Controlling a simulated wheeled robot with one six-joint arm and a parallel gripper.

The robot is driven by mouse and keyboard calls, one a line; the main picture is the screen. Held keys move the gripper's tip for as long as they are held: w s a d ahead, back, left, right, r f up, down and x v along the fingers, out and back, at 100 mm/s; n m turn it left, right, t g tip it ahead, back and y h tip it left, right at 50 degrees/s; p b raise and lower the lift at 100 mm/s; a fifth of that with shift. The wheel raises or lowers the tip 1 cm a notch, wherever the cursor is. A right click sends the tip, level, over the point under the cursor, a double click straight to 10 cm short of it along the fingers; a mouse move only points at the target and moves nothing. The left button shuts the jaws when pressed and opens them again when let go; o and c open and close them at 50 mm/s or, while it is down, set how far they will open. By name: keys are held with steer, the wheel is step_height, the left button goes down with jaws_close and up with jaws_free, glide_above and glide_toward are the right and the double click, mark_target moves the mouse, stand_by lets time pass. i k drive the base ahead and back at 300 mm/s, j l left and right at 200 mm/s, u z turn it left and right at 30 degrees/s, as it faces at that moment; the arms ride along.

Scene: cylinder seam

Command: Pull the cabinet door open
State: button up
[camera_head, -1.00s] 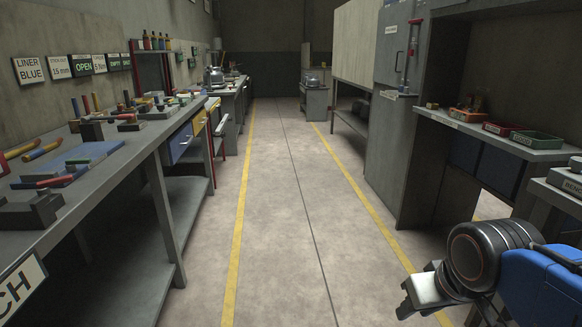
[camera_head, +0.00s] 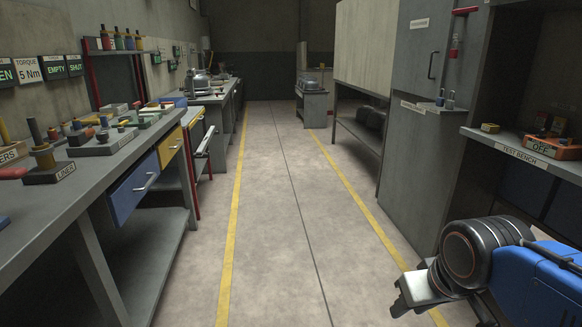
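A tall grey cabinet (camera_head: 411,140) stands on the right side of the aisle, and its door looks shut. A dark vertical door handle (camera_head: 432,65) shows on its upper front, with a small white label above it. My gripper (camera_head: 405,300) is at the lower right, far in front of the cabinet and apart from it. Its fingers are small and partly cut off by the angle, so I cannot tell if they are open. I see nothing held in it.
A test bench (camera_head: 515,152) with an orange-red tray (camera_head: 551,147) stands right of the cabinet. A long workbench (camera_head: 95,175) with blue (camera_head: 133,188) and yellow (camera_head: 170,147) drawers lines the left. The floor aisle (camera_head: 280,220) between the yellow lines is clear.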

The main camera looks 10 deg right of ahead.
mark_target(424, 30)
steer(key=i+z, duration=0.25)
steer(key=i, duration=0.3)
steer(key=i+j+z, duration=0.2)
steer(key=i, duration=0.35)
steer(key=i+z, duration=0.25)
steer(key=i, duration=0.35)
